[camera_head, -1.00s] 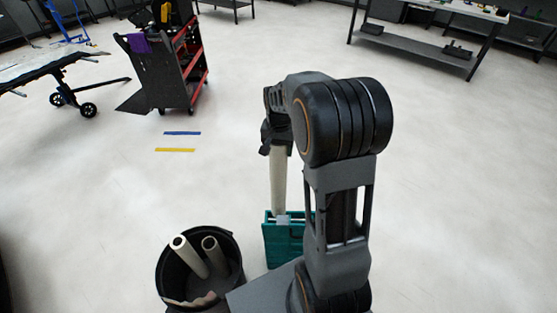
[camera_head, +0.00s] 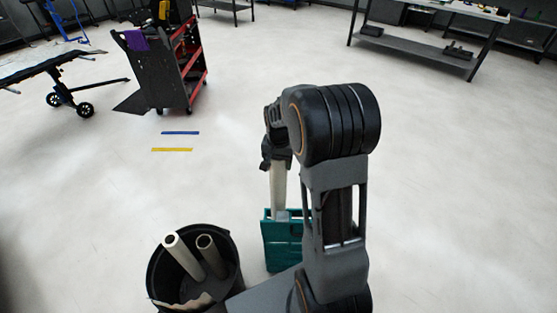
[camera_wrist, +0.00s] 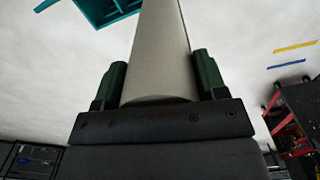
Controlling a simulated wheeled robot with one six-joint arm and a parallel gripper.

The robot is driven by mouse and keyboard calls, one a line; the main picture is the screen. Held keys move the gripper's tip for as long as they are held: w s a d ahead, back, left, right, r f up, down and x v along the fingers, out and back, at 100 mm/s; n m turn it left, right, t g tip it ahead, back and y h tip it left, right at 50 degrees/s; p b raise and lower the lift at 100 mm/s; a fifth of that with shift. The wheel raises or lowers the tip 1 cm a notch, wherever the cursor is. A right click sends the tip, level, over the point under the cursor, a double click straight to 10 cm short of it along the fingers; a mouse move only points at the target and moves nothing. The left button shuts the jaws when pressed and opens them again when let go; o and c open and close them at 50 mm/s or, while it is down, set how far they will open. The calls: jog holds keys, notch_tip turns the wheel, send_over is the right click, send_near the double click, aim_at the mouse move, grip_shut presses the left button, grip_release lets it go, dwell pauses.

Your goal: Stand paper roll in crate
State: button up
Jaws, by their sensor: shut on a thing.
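A pale paper roll (camera_head: 278,190) hangs upright below my gripper (camera_head: 275,160), which is shut on its upper end. In the wrist view the roll (camera_wrist: 160,50) runs between the two green-padded fingers of my gripper (camera_wrist: 160,85). The teal crate (camera_head: 280,256) stands on the floor beneath. In the head view the roll's lower end reaches the crate's opening; whether it rests on the crate's bottom is hidden. A corner of the crate (camera_wrist: 95,12) also shows at the top of the wrist view, left of the roll.
A black bin (camera_head: 160,268) with two more rolls (camera_head: 180,255) stands left of the crate. A red and black tool cart (camera_head: 165,75) is at the back left, near blue and yellow floor strips (camera_head: 172,150). The floor around the crate's far side is clear.

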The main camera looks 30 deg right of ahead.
notch_tip(320, 180, down, 30)
jog(key=b, duration=2)
jog(key=shift+b, duration=0.3)
jog(key=o, duration=1.4)
jog(key=shift+o, duration=0.2)
notch_tip(320, 180, up, 14)
jog(key=p, duration=0.3)
jog(key=shift+f, duration=0.1)
